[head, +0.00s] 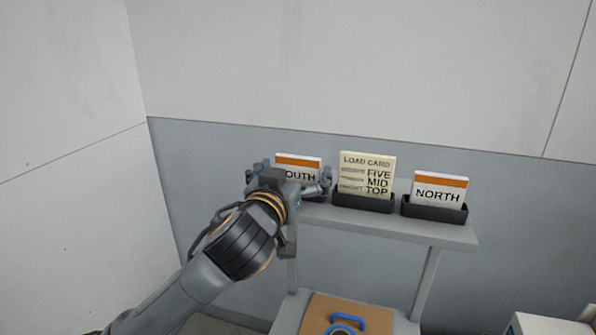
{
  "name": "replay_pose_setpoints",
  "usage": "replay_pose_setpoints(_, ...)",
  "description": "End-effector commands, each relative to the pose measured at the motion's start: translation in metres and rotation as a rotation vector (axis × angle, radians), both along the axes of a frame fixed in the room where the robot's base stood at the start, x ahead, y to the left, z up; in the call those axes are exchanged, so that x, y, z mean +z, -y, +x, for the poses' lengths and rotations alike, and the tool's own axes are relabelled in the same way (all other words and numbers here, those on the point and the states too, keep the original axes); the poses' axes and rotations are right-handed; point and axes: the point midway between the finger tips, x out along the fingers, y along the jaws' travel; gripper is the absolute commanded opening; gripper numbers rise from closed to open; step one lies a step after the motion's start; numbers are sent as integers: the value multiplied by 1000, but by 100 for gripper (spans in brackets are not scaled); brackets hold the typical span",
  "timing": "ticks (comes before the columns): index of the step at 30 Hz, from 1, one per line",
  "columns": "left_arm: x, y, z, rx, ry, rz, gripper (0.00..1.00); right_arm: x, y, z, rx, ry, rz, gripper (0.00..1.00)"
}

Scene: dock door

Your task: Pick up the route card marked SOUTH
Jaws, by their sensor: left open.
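The SOUTH route card (299,161) is white with an orange band near its top. It stands upright at the left end of a grey shelf (400,226), and its first letter is hidden behind my gripper. My left gripper (292,174) is open in front of the card, with a finger on each side of it. I cannot tell whether the fingers touch the card. The card's holder is mostly hidden by my gripper. My right gripper is not in view.
A cream load card (366,173) reading FIVE, MID, TOP stands in a black holder to the right. The NORTH card (438,190) stands in another holder at the right. Below is a brown board (318,315) with a blue handle (345,322). The wall is close behind the shelf.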

Motion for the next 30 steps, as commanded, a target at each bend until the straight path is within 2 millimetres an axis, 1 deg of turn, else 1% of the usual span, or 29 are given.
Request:
replay_pose_setpoints(4, 0, 0, 0, -1, 1, 0, 100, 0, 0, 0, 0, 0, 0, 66)
replay_pose_setpoints(5, 0, 0, -1, -1, 1, 0, 96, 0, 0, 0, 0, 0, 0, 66)
replay_pose_setpoints(6, 0, 0, -1, -1, 0, 0, 88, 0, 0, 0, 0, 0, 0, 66)
replay_pose_setpoints(8, 0, 0, -1, -1, 0, 0, 76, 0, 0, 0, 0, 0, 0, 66)
replay_pose_setpoints(9, 0, 0, -1, -1, 0, 0, 67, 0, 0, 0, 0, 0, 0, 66)
replay_pose_setpoints(11, 0, 0, -1, -1, 0, 0, 56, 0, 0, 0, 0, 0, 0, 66)
replay_pose_setpoints(23, 3, 0, -1, -1, 1, -1, 56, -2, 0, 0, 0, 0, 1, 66)
replay_pose_setpoints(26, 10, 0, -1, -1, 3, -2, 56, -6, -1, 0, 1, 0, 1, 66)
replay_pose_setpoints(30, 29, 1, -1, -2, 5, -5, 56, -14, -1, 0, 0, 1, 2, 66)
